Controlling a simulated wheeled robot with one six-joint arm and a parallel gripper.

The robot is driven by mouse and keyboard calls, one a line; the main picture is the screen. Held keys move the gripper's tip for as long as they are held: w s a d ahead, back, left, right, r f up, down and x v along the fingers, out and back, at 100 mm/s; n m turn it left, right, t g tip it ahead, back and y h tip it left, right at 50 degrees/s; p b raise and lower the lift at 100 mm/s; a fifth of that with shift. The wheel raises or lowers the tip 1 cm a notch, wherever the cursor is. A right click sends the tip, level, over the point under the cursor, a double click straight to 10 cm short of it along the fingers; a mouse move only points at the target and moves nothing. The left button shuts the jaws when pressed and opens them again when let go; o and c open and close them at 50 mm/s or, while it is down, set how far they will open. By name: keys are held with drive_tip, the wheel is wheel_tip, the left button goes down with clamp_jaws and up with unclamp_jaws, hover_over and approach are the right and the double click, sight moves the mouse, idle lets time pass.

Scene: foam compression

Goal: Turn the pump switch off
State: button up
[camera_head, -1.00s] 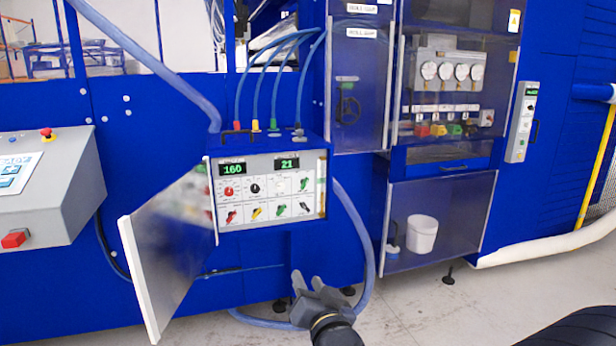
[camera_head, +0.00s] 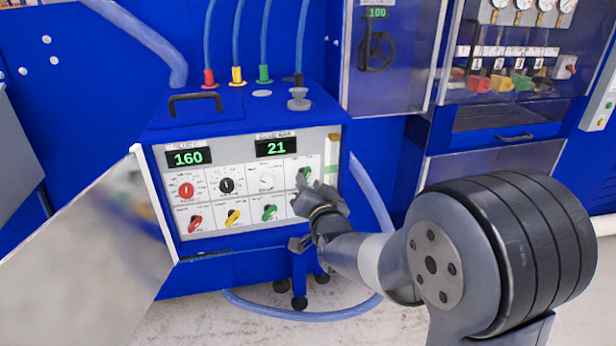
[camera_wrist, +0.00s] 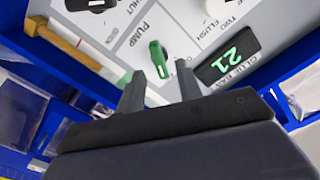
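The pump switch (camera_head: 304,172) is a green knob at the upper right of the control panel's white face (camera_head: 250,172). In the wrist view the green pump switch (camera_wrist: 158,57) sits beside the printed word PUMP, slightly tilted from upright. My gripper (camera_head: 304,192) is in front of the panel's right side, just below the pump switch in the head view. In the wrist view my gripper (camera_wrist: 160,69) has its two fingers apart, with the switch between and just beyond the tips. I see no clear contact. The lower right switch is hidden behind my gripper in the head view.
Red (camera_head: 196,222), yellow (camera_head: 233,216) and lower green (camera_head: 270,212) switches line the bottom row. Displays read 160 (camera_head: 188,157) and 21 (camera_head: 276,147). The open panel door (camera_head: 95,240) stands at left. A yellow strip (camera_wrist: 75,45) runs along the panel's edge near my gripper.

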drive_tip(key=shift+x, duration=1.4)
drive_tip(key=shift+r, duration=0.1)
clamp_jaws()
